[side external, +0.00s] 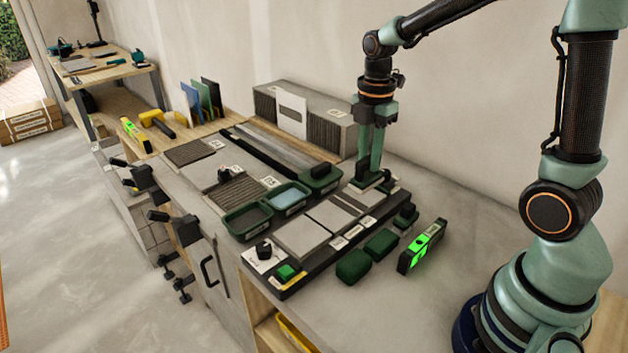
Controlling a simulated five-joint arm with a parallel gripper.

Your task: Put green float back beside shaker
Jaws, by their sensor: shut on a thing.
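My gripper (371,172) points straight down at the right end of the tile board. Its fingers are shut on a dark green float (373,183), which sits low at the board's back right corner. Whether the float touches the board I cannot tell. The fingers hide part of the float. I cannot pick out the shaker with certainty; a small dark green item (406,215) stands near the board's right end, in front of the gripper.
Two green blocks (353,265) (381,243) and a level with a bright green face (421,246) lie in front of the tile board (327,263). Green-rimmed trays (248,221) (320,179) stand behind it. The grey bench top at the front right is clear.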

